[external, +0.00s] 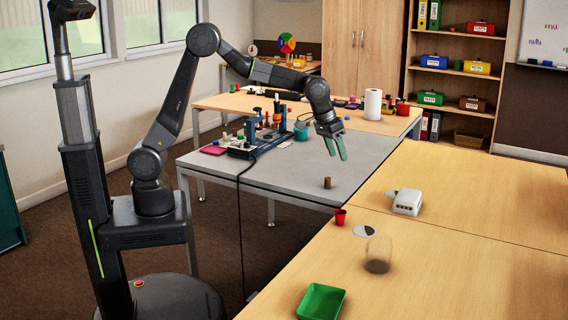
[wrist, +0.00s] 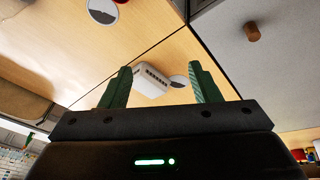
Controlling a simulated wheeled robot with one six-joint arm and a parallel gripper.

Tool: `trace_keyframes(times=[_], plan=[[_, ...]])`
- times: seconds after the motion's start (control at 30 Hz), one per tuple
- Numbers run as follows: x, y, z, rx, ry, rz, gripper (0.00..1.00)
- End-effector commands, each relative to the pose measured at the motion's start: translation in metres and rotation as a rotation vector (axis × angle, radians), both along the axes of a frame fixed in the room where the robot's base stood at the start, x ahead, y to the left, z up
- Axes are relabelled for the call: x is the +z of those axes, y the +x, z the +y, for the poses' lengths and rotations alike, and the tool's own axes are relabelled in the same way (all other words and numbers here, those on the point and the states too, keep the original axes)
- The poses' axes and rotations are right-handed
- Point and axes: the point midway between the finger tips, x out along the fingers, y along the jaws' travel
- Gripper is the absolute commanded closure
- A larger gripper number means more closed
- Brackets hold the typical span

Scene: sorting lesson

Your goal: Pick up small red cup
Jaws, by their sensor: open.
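The small red cup (external: 340,216) stands upright on the near wooden table, close to its left edge. In the wrist view only a sliver of red shows at the top edge, probably this cup (wrist: 121,1). My gripper (external: 337,155) is open and empty, with green fingers pointing down. It hangs in the air over the grey table, up and back from the red cup, and is not touching it. In the wrist view my gripper (wrist: 159,68) has its two fingers wide apart with nothing held between them.
A white disc (external: 366,231), a clear glass (external: 379,252) and a green tray (external: 321,302) are near the cup. A white box (external: 407,202) sits farther right. A brown cylinder (external: 327,183) stands on the grey table (external: 290,180). A cable hangs at left.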

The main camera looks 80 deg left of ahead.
Motion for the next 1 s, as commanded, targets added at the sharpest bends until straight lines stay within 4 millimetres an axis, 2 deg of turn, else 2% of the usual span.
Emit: trace_keyframes(times=[0.03, 0.1, 0.23, 0.3, 0.4, 0.57, 0.8, 1.0], plan=[[0.006, -0.017, -0.025, -0.091, 0.036, -0.019, 0.44], [0.007, -0.035, -0.049, -0.203, 0.084, -0.047, 0.44], [0.009, -0.063, -0.081, -0.361, 0.152, -0.089, 0.44], [-0.02, -0.061, -0.077, -0.356, 0.154, -0.081, 0.44], [-0.039, -0.06, -0.077, -0.353, 0.152, -0.085, 0.44], [-0.059, -0.054, -0.078, -0.351, 0.15, -0.084, 0.44], [-0.101, -0.037, -0.081, -0.349, 0.149, -0.083, 0.44], [-0.121, -0.028, -0.083, -0.348, 0.149, -0.085, 0.44]])
